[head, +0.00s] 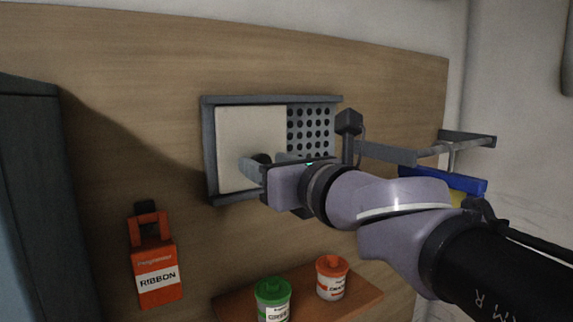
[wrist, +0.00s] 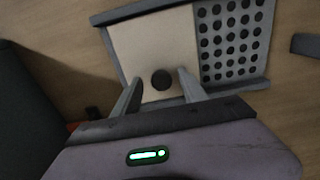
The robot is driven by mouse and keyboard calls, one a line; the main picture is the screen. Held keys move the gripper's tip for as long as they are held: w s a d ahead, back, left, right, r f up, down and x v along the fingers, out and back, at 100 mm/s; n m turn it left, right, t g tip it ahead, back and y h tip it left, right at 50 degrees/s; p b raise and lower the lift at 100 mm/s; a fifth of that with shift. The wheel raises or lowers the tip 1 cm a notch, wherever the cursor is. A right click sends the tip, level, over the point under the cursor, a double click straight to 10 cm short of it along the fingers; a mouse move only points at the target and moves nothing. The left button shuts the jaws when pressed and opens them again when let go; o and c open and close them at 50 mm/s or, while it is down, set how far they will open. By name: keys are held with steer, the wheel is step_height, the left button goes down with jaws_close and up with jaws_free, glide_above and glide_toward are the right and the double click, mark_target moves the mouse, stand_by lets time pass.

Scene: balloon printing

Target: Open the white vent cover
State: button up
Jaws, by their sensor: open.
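The white vent cover (head: 245,132) is a flat pale panel in a grey frame (head: 208,150) on the wooden wall. It covers the left part of the frame, and a perforated grille (head: 312,128) shows to its right. In the wrist view the cover (wrist: 150,45) has a dark round knob (wrist: 161,80) near its lower middle. My gripper (wrist: 158,90) is open, with one finger on each side of the knob. In the head view my gripper (head: 262,168) is in front of the cover's lower right part and hides some of it. I cannot tell whether the fingers touch the cover.
An orange ribbon box (head: 155,275) hangs at lower left. A wooden shelf (head: 362,300) below holds a green-lidded jar (head: 272,298) and an orange-lidded jar (head: 331,278). A grey bracket (head: 468,140) sticks out at right. A dark cabinet (head: 30,180) stands at far left.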

steer(key=shift+d, duration=0.15)
steer(key=shift+s+d, duration=0.2)
steer(key=shift+s, duration=0.05)
steer(key=v, duration=1.6)
steer(key=shift+s+d, duration=0.15)
steer(key=shift+s, duration=0.15)
steer(key=shift+b, duration=0.3)
